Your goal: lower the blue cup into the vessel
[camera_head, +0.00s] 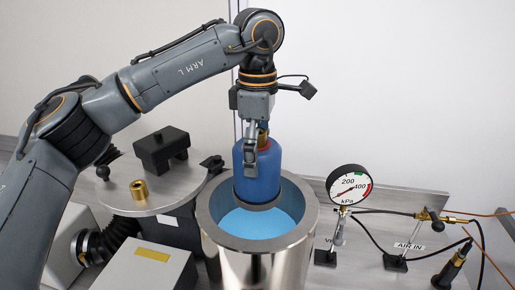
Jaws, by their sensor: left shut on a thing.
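The blue cup (258,178) hangs upright from my left gripper (257,143), which is shut on the brass-coloured fitting at the cup's top. The vessel (212,225) is a shiny metal cylinder with a thick grey rim, open at the top and light blue inside. The cup is over the vessel's opening, toward its far side, and its dark lower edge overlaps the opening in the picture. I cannot tell whether that edge is above or below the rim level. My right gripper is not in view.
A round metal plate (170,203) left of the vessel bears a brass fitting (139,190) and a black block (161,150). A pressure gauge (349,185) stands close on the right, with hoses and an AIR IN stand (396,262). A grey box (140,270) is at front left.

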